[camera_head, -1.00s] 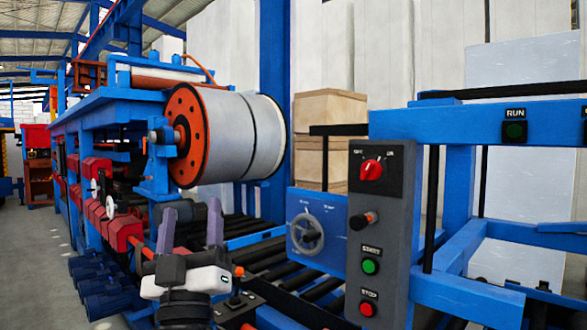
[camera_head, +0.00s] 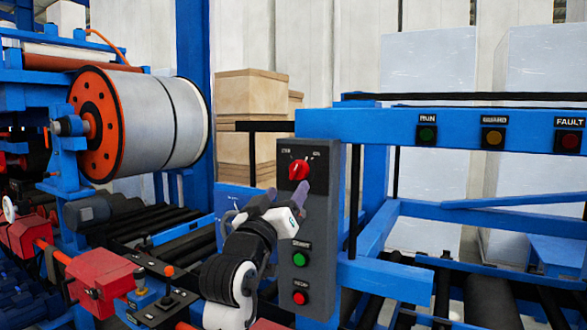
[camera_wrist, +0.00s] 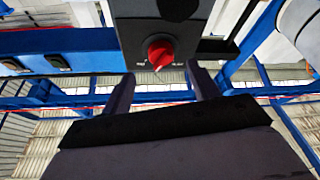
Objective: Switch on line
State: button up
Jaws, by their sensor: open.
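A dark grey control panel (camera_head: 322,230) stands upright in the middle of the head view. Its red rotary knob (camera_head: 299,170) sits near the top, between two small labels. Below are a green START button (camera_head: 299,260) and a red STOP button (camera_head: 300,298). My gripper (camera_head: 287,192) is open in front of the panel, just below the knob in the picture, and its arm hides the panel's left edge and middle. In the wrist view the red knob (camera_wrist: 160,53) shows ahead between the tips of my open gripper (camera_wrist: 160,80), with nothing held.
Blue frame beams with RUN (camera_head: 427,134), GUARD (camera_head: 493,136) and FAULT (camera_head: 569,141) lamps run right of the panel. A big orange-and-grey reel (camera_head: 170,120) stands left. Wooden crates (camera_head: 250,110) stand behind.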

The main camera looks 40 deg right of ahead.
aim_at(294, 177)
jog(key=p+x, duration=0.2)
jog(key=x, duration=0.4)
jog(key=shift+w+d+r, duration=0.15)
jog(key=shift+w+d, duration=0.05)
jog(key=shift+d, duration=0.05)
jog(key=c, duration=1)
jog(key=shift+o, duration=0.2)
jog(key=m+b, duration=0.1)
jog(key=m+g+h+b, duration=0.1)
jog(key=shift+w+a+f+m+b, duration=0.15)
jog(key=shift+f+m+b, duration=0.15)
jog(key=shift+b, duration=0.05)
jog(key=shift+r+m+g+b, duration=0.3)
jog(key=shift+m+g+b, duration=0.3)
jog(key=shift+m, duration=0.6)
jog(key=o, duration=1)
jog(key=shift+h, duration=0.3)
jog(key=shift+c, duration=0.2)
